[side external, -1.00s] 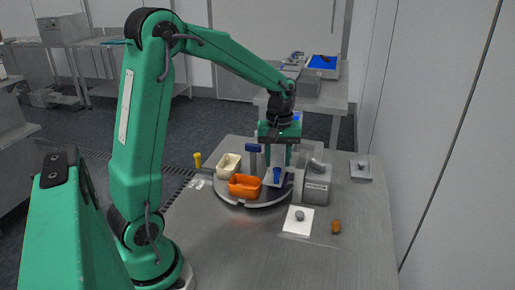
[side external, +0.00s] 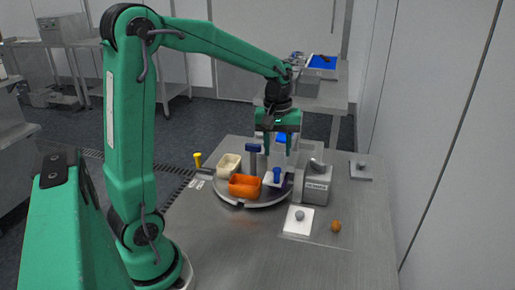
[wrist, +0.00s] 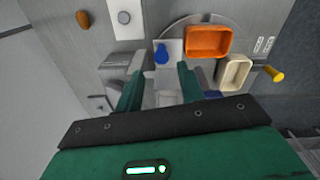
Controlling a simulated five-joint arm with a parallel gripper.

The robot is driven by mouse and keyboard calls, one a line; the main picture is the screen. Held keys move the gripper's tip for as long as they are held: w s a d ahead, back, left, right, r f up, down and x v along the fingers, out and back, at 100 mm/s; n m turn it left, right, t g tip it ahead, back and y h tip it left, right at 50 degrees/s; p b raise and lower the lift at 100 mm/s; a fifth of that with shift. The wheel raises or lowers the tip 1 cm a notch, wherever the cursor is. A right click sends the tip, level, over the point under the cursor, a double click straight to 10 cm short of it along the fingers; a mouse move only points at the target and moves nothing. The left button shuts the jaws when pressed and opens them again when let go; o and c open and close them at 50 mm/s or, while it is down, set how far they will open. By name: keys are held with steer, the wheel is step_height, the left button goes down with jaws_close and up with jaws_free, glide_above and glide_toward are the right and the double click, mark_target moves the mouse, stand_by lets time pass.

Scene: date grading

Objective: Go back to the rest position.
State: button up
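My gripper (side external: 281,149) hangs above the far right part of the round turntable (side external: 223,198), fingers pointing down. In the wrist view its two green fingers (wrist: 158,88) are apart, with no object clearly held between them. An orange bin (side external: 245,187) and a cream bin (side external: 229,165) stand on the turntable, to the left of my gripper in the side view. Both bins look empty. A pale piece with a blue knob (side external: 277,175) sits just below my fingers. A brown date (side external: 336,226) lies apart on the steel table (side external: 230,240), near the right side.
A grey boxy device (side external: 317,188) stands close to the right of my gripper. A dark-blue-topped post (side external: 254,150) rises to its left. The front table is clear.

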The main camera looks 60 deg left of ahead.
steer(key=s+d+r+m+t, duration=0.2)
steer(key=s+d+m, duration=0.3)
steer(key=s, duration=0.2)
steer(key=s+d+r+m+t, duration=0.3)
steer(key=s+d+m, duration=0.2)
steer(key=s, duration=0.3)
steer(key=shift+s+r+m, duration=0.15)
steer(key=shift+s+m, duration=0.1)
steer(key=shift+m, duration=0.35)
